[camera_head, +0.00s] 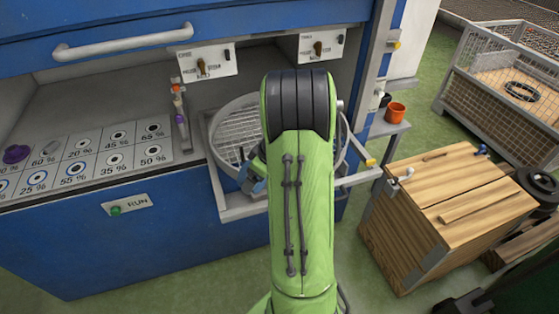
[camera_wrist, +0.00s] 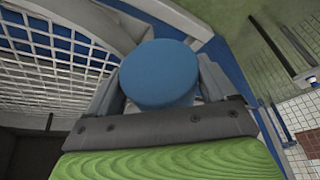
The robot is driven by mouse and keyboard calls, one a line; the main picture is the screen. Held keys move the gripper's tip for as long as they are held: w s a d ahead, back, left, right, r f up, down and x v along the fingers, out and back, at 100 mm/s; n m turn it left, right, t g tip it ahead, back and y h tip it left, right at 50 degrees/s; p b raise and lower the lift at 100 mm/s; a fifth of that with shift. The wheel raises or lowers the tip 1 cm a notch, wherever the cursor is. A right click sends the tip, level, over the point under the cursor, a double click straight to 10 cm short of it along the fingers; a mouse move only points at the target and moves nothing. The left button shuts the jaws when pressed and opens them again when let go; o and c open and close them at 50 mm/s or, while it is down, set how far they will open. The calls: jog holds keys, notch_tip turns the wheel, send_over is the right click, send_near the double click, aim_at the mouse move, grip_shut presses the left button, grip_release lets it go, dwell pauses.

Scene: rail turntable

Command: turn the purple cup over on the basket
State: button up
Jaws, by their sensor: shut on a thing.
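A small purple rounded thing (camera_head: 16,154) lies at the left end of the marked panel in the head view; I cannot tell for sure that it is the purple cup. The round wire basket (camera_head: 232,132) sits in the bay, partly hidden behind my arm. Its mesh also shows in the wrist view (camera_wrist: 50,58). My gripper (camera_wrist: 158,82) is shut on a blue round thing (camera_wrist: 160,72) with a flat face, beside the basket's rim. In the head view my arm hides most of the gripper.
The panel (camera_head: 100,158) carries several discs with percent labels. An orange cup (camera_head: 396,112) stands on a small ledge right of the bay. A wooden crate (camera_head: 445,205) stands at the right, with a mesh cage (camera_head: 500,80) behind it. Green floor lies between them.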

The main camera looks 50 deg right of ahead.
jog(key=w+a+f, duration=0.3)
jog(key=a, duration=0.5)
jog(key=w+a+f+m, duration=0.1)
jog(key=w+a+f, duration=0.1)
jog(key=a, duration=0.5)
jog(key=w+a+f, duration=0.3)
jog(key=w+a, duration=0.1)
jog(key=a, duration=0.4)
jog(key=shift+a+f+m+h, duration=0.3)
jog(key=shift+f+m+h, duration=0.05)
jog(key=shift+m+h, duration=0.05)
jog(key=shift+w, duration=0.1)
